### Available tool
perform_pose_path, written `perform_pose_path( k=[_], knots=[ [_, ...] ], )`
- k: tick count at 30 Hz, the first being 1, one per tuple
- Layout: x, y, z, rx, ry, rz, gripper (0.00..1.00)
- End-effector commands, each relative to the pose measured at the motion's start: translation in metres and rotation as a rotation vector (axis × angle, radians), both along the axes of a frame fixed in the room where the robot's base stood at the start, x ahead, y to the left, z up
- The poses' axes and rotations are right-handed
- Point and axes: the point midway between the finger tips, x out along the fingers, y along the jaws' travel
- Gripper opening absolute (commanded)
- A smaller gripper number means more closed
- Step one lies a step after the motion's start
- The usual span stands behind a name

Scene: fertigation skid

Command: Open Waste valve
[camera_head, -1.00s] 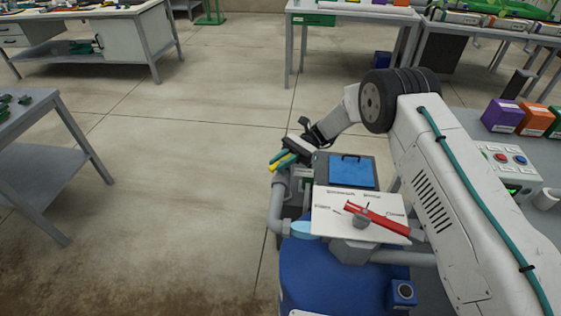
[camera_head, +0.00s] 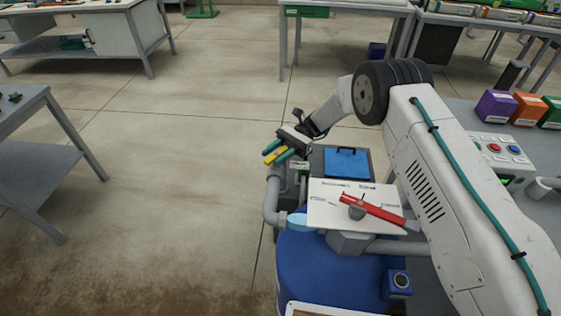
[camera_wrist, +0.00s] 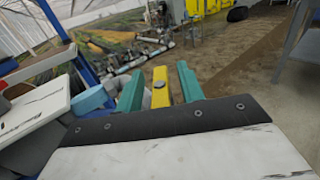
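My gripper (camera_head: 279,150) is at the left end of the pipework, pointing left in the head view. Its two teal fingers stand apart, one on each side of a yellow bar (camera_head: 272,157). In the wrist view the yellow bar (camera_wrist: 161,88) lies between the fingers (camera_wrist: 158,90), with gaps visible on both sides. A round mark shows on its upper face. I cannot tell whether it is the Waste valve's lever; no readable label shows on it. A red handle (camera_head: 372,208) lies across a white label plate (camera_head: 325,210), pointing to the lower right.
A blue-topped box (camera_head: 347,162) is close beside my gripper. A button box (camera_head: 500,152) stands on the right bench.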

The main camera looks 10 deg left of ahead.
Motion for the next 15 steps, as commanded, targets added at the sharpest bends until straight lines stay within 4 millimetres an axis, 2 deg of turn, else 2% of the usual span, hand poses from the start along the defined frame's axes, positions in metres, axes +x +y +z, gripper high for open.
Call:
perform_pose_path(
  k=[6,15],
  knots=[
    [0.001,0.000,0.035,0.002,-0.004,0.000,0.38],
    [-0.063,-0.030,0.040,-0.001,0.003,0.001,0.38]
  ],
)
